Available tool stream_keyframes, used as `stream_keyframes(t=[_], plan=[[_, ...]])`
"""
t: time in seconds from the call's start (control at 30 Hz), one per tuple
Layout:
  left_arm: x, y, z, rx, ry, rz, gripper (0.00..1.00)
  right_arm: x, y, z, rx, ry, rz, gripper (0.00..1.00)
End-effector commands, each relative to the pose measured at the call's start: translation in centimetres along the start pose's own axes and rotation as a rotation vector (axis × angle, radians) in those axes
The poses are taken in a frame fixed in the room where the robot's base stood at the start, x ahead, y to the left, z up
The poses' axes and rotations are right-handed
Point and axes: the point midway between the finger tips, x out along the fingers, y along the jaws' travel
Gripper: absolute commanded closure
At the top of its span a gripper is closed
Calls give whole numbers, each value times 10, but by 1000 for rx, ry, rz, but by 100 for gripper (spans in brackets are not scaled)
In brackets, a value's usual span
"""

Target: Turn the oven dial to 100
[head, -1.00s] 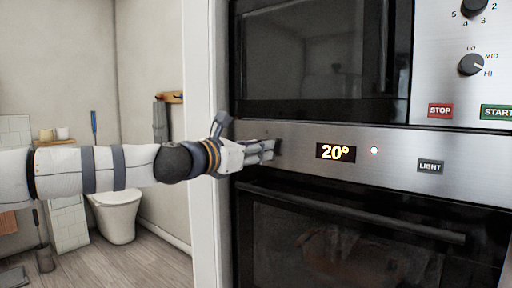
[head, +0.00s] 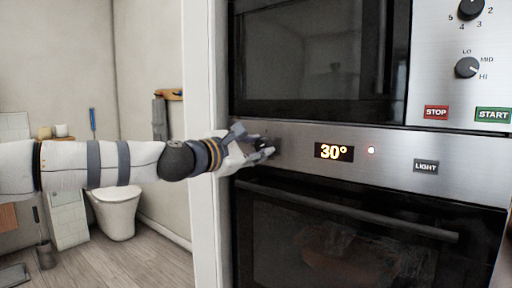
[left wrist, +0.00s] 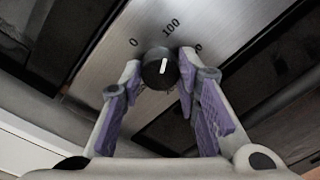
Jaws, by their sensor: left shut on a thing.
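A third number is partly hidden by a finger. My left gripper (left wrist: 160,66) is shut on the dial, one finger on each side. In the head view my left gripper (head: 262,150) is at the panel's left end and mostly hides the dial. The oven display (head: 333,152) reads 30°. My right gripper is not in view.
An indicator lamp (head: 371,150) glows beside the display, left of the LIGHT button (head: 426,166). The oven door handle (head: 350,212) runs below the panel. A microwave (head: 320,60) is above. A white door frame (head: 205,100) stands close to my left wrist.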

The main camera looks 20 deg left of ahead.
Motion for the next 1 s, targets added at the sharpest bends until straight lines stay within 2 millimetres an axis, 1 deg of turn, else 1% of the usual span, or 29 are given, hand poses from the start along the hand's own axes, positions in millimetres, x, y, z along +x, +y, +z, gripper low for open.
stream_keyframes(t=[0.47,0.5,0.57,0.6,0.87,0.93,1.0], plan=[[0,0,0,14,1,0,98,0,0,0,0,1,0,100],[0,0,0,14,1,0,68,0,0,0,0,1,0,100],[0,0,0,14,1,0,54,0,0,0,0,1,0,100],[0,0,0,14,1,0,50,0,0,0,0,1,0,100],[0,0,0,13,1,0,50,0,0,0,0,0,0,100],[-6,1,0,13,0,1,50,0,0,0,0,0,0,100],[-18,2,0,12,0,3,50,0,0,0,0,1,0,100]])
